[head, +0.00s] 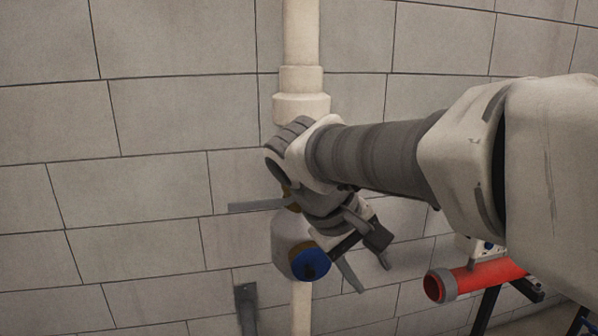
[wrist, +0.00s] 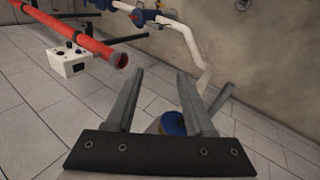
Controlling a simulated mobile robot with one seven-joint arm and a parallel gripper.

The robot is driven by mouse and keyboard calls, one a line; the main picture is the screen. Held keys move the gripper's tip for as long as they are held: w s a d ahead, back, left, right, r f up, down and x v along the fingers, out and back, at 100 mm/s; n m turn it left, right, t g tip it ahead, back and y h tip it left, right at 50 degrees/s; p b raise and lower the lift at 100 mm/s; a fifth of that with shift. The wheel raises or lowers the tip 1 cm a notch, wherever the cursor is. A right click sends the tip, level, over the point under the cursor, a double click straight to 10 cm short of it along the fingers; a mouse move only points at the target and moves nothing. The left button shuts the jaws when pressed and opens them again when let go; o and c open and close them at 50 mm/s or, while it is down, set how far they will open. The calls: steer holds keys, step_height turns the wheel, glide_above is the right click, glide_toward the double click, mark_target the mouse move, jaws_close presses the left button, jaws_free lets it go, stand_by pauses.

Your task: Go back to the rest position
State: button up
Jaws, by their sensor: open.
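My gripper (head: 373,278) hangs below my bent wrist, in front of the block wall. Its fingers point down and to the right. In the wrist view my gripper (wrist: 161,73) shows two grey fingers spread apart with nothing held between them. My arm reaches in from the right in the head view, and its wrist covers part of a white vertical pipe (head: 301,40). A rounded blue part (head: 310,263) shows beside the gripper; whether it belongs to my arm, I cannot tell. No marker of a rest position is visible.
A red pipe (head: 475,278) with an open end lies at lower right; it also shows in the wrist view (wrist: 80,35). A white control box (wrist: 70,61) stands under it. Blue-and-white piping (wrist: 150,15) runs behind. Tiled floor (wrist: 35,125) is clear at left.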

steer(key=s+d+f+m+t+y, duration=0.1)
steer(key=s+d+f+m+y, duration=0.1)
steer(key=s, duration=0.4)
steer(key=s+d+f+m+t+y, duration=0.1)
steer(key=s+f+m+t+y, duration=0.1)
steer(key=s, duration=0.4)
steer(key=shift+d+f+m+y, duration=0.4)
steer(key=shift+f+y, duration=0.2)
steer(key=shift+y, duration=0.1)
